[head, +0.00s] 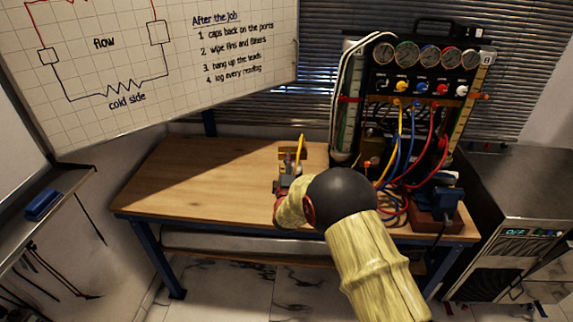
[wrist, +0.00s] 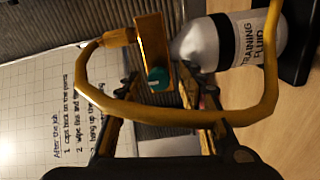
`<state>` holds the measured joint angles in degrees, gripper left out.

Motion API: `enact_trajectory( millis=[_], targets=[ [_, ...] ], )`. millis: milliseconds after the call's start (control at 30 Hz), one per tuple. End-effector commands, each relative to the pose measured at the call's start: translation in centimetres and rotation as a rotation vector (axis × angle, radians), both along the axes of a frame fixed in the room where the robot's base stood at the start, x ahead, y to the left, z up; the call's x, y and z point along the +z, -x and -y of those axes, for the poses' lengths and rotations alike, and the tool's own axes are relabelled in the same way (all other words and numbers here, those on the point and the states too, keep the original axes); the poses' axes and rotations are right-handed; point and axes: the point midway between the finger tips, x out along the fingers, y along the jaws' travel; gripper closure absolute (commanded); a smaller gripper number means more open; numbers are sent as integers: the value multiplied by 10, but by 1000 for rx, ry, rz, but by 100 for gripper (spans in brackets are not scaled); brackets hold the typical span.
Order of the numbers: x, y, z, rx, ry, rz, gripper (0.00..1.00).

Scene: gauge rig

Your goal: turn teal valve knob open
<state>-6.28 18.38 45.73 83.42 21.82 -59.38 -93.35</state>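The teal valve knob (wrist: 158,78) sits at the end of a brass block (wrist: 150,45) in the wrist view. I cannot tell how far the fingertips are from the knob. A yellow hose (wrist: 155,114) runs from the block and loops across in front of the fingers. In the head view my gripper (head: 285,180) is at the brass fitting (head: 291,154) on the bench, and the knob cannot be made out there.
The gauge panel (head: 425,65) with several hoses stands right of my arm. A blue-handled device (head: 438,200) sits at the bench's right end. The wooden bench (head: 200,180) is clear on the left.

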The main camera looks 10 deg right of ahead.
Motion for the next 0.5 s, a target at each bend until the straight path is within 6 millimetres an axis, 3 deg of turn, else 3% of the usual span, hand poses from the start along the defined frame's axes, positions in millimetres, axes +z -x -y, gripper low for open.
enact_trajectory(
  millis=[267, 500],
  targets=[
    [0, 6, -1, 0, 0, 0, 61],
    [1, 45, -11, 1, 0, -1, 61]
  ],
)
